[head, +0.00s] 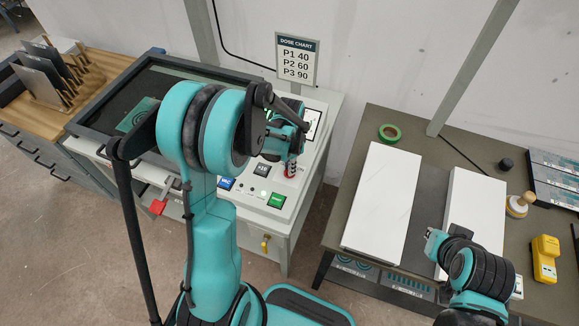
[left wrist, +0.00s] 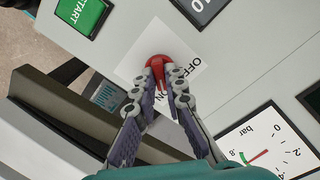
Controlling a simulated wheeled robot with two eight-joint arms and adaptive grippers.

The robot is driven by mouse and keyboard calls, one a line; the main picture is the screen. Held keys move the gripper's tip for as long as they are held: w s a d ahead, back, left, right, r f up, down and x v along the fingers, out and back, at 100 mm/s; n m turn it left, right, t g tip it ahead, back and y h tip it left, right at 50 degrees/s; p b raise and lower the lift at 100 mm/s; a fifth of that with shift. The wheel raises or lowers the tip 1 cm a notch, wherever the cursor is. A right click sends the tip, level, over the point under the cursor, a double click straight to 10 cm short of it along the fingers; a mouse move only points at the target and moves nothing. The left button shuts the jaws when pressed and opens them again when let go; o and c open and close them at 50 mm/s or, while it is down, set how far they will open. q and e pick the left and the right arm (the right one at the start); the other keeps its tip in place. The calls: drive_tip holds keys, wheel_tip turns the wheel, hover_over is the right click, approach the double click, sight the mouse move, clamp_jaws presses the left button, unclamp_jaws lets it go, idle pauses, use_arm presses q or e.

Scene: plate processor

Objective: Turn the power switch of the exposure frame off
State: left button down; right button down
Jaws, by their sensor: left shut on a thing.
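The power switch is a red knob (left wrist: 157,64) on a white label in the left wrist view. The label reads OFF beside it and ON near the fingertips; which word the knob points to is unclear. My left gripper (left wrist: 160,80) is shut on the red knob from above. In the head view my left gripper (head: 290,160) reaches down to the control panel (head: 252,201) of the exposure frame (head: 92,108), and my arm hides part of both. My right gripper (head: 437,243) is low over the right-hand table, far from the switch; its jaws are not clear.
A green START button (head: 277,201), a blue button (head: 226,184) and a pressure gauge (left wrist: 268,148) lie near the switch. A dose chart sign (head: 297,58) stands behind. The right table holds white boards (head: 382,200), green tape (head: 389,133) and a yellow device (head: 544,258).

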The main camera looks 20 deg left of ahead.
use_arm(q)
drive_tip(key=n+b, duration=0.1)
drive_tip(key=n, duration=0.7)
drive_tip(key=n+b, duration=0.1)
drive_tip(key=n, duration=0.3)
drive_tip(key=shift+n, duration=2.2)
drive_tip(key=c, duration=1.6)
unclamp_jaws()
drive_tip(key=shift+r, duration=0.15)
